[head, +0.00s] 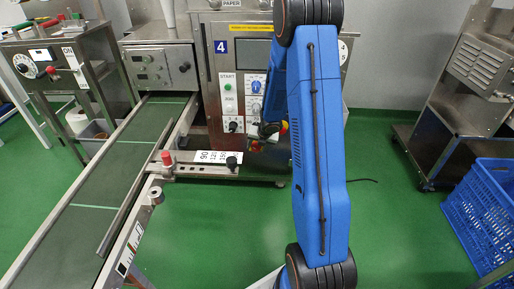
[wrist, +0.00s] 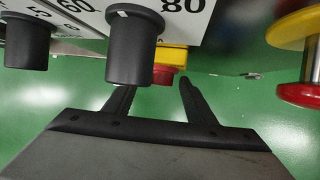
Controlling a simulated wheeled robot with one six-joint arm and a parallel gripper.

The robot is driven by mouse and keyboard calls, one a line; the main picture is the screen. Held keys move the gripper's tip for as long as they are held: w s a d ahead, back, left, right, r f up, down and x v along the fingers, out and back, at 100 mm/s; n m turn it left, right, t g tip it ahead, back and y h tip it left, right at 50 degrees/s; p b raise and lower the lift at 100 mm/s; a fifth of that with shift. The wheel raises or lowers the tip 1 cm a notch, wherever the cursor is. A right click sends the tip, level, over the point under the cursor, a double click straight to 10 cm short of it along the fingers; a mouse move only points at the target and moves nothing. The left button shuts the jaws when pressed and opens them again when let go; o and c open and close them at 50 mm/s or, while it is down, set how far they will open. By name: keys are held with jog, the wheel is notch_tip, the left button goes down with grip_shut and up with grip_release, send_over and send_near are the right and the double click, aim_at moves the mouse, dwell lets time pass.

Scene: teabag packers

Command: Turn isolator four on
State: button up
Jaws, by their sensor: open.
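Machine four (head: 240,60) carries a blue "4" label (head: 221,46) and a control panel with a START label, a green button, a blue dial (head: 256,87) and black knobs. A red and yellow control (head: 284,127) shows in part beside my arm. My gripper (head: 266,131) is low in front of this panel, mostly hidden by my arm. In the wrist view my gripper (wrist: 158,84) is open, its two black fingers apart with nothing held. A red and yellow control (wrist: 170,62) is just beyond the fingertips, partly hidden by a black knob (wrist: 135,45). I cannot tell which control is the isolator.
Another black knob (wrist: 27,42) is at left in the wrist view. A yellow and red part on a metal shaft (wrist: 310,90) is at right. In the head view a conveyor (head: 90,190) runs at left. A blue crate (head: 490,215) is at right, with open green floor between.

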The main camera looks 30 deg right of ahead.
jog(key=c, duration=1)
jog(key=shift+c, duration=0.2)
jog(key=shift+d+y, duration=0.1)
jog(key=shift+y, duration=0.3)
jog(key=shift+s+d+f+m+t+y, duration=0.15)
jog(key=shift+m+t+y, duration=0.15)
jog(key=shift+t+y, duration=0.25)
jog(key=shift+s+d+f+m+t+y, duration=0.1)
jog(key=shift+m+t+y, duration=0.05)
jog(key=shift+t+y, duration=0.45)
jog(key=shift+s+d+f+m+t+y, duration=0.1)
jog(key=shift+m+t+y, duration=0.05)
jog(key=shift+t+y, duration=0.4)
